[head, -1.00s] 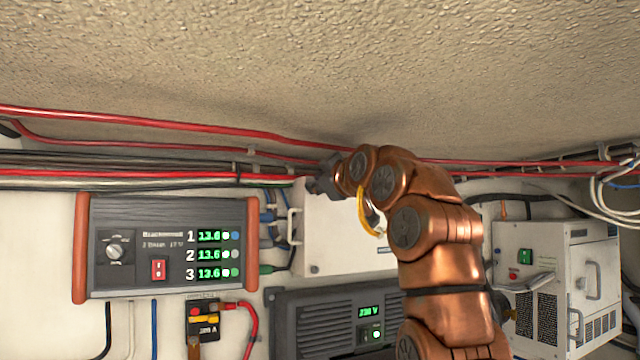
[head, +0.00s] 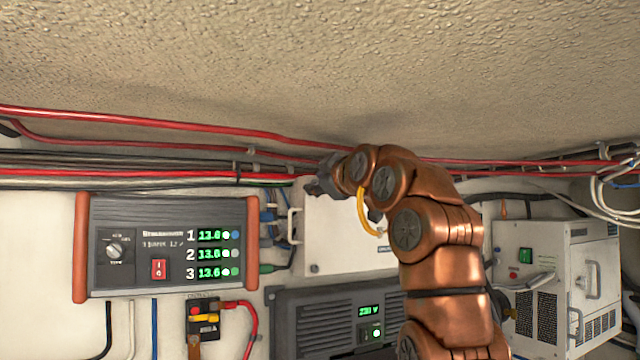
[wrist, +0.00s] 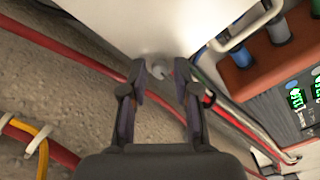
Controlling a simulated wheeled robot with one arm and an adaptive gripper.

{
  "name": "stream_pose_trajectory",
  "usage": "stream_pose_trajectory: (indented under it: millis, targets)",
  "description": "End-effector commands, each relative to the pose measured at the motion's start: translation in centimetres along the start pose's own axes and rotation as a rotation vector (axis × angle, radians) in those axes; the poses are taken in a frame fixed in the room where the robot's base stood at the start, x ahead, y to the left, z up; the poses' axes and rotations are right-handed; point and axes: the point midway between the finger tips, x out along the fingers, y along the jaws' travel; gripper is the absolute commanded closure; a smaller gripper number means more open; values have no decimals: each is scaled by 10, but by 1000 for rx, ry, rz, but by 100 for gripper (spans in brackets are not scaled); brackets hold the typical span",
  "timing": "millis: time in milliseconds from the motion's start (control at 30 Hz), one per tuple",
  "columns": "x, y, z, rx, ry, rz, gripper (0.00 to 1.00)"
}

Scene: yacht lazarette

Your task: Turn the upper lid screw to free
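The white box with the lid (head: 345,235) is on the wall behind my arm. One lid screw (head: 314,268) shows low on its left side in the head view. The upper lid screw is hidden there behind my gripper (head: 325,180), at the box's upper left corner. In the wrist view a grey screw head (wrist: 159,72) sits at the edge of the white lid (wrist: 160,25). My gripper (wrist: 161,75) has its two fingertips apart, one on each side of the screw head. A gap shows beside the screw, and I see no clear grip on it.
Red cables (head: 150,125) and black cables run along the wall under the low textured ceiling (head: 330,60), close to my gripper. A grey charger (head: 140,245) is left of the box. A dark inverter (head: 325,320) is below it, and a white unit (head: 540,265) stands right.

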Motion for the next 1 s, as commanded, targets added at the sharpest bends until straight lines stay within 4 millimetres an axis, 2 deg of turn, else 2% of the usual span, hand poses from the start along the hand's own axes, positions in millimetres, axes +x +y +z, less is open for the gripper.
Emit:
stream_pose_trajectory:
  millis: [100, 533, 1000]
  targets:
    - [0, 0, 0, 0, -1, 0, 57]
    - [-2, 0, 1, 1, -1, -2, 57]
    - [-29, 0, 0, 1, 0, 2, 57]
